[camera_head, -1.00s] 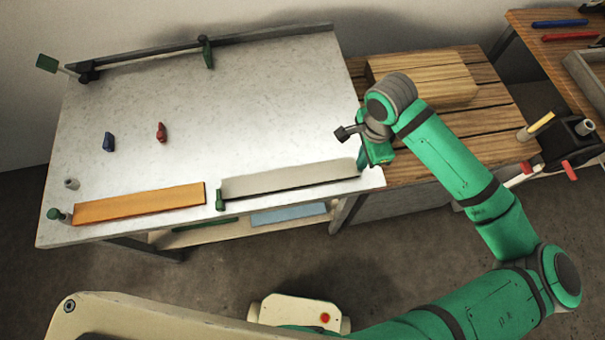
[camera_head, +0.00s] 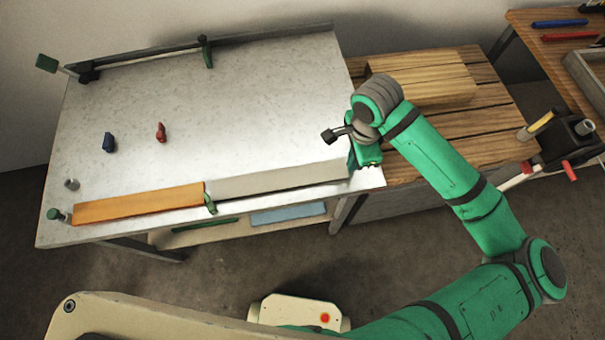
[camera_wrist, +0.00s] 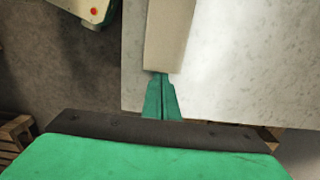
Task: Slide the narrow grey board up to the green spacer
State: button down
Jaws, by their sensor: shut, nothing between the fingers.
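The narrow grey board (camera_head: 280,180) lies along the front edge of the pale table, and its near end shows in the wrist view (camera_wrist: 167,40). The small green spacer (camera_head: 209,204) sits between the grey board's left end and the orange board (camera_head: 140,205). The grey board's left end is at the spacer; any thin gap is too small to tell. My gripper (camera_head: 352,165) is shut and empty at the grey board's right end. In the wrist view its fingertips (camera_wrist: 160,78) meet the end of the board.
A blue piece (camera_head: 109,142) and a red piece (camera_head: 161,132) stand on the table. A rail (camera_head: 270,37) with a green part (camera_head: 206,52) runs along the back. A wooden block (camera_head: 425,82) stands on the slatted table at right. The middle of the pale table is clear.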

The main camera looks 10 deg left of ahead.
jog(key=shift+a, duration=0.4)
jog(key=shift+d, duration=0.45)
jog(key=shift+w+d, duration=0.15)
jog(key=shift+d, duration=0.4)
notch_tip(320, 180, up, 6)
dwell(0.7)
